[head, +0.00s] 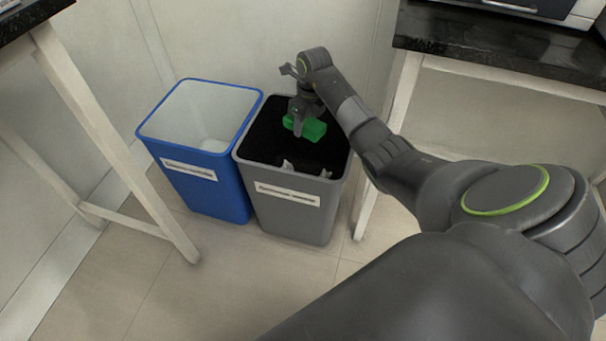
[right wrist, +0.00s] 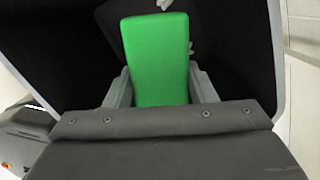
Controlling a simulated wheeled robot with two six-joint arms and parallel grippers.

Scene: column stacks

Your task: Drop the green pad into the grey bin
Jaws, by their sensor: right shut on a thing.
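The green pad (head: 313,129) is a small green block. My right gripper (head: 298,122) is shut on it and holds it over the open top of the grey bin (head: 297,213). In the right wrist view the green pad (right wrist: 158,60) stands out between the two grey fingers, with the dark inside of the bin behind it. The grey bin has a black lining and a white label on its front. Some light grey scraps show inside it near the front. My left gripper is not in view.
A blue bin (head: 213,190) with a white lining stands against the left side of the grey bin. A dark-topped table (head: 500,45) is at the right, and another table's white leg (head: 120,150) is at the left. The floor in front is clear.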

